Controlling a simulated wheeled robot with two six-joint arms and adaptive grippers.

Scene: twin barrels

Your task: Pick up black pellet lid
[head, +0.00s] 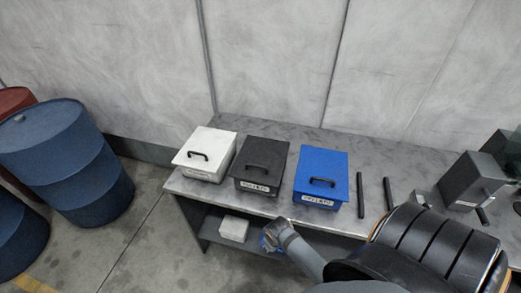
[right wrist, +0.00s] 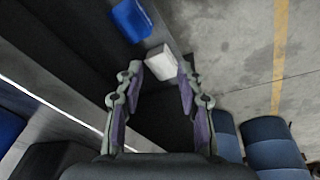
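The black lid (head: 266,158) with a raised handle sits on a black box with a pale label (head: 255,187), between a white box and a blue box on the grey table. It appears closed and level. My right gripper (head: 270,240) is in front of the table's front edge, below and to the right of the black box in the picture, apart from it. In the right wrist view the right gripper (right wrist: 160,75) has its fingers spread with nothing between them. My left gripper is in neither view.
A white box (head: 204,152) and a blue box (head: 321,182) flank the black one closely. A small white block (head: 233,228) lies on the lower shelf. Blue barrels (head: 65,150) stand at left.

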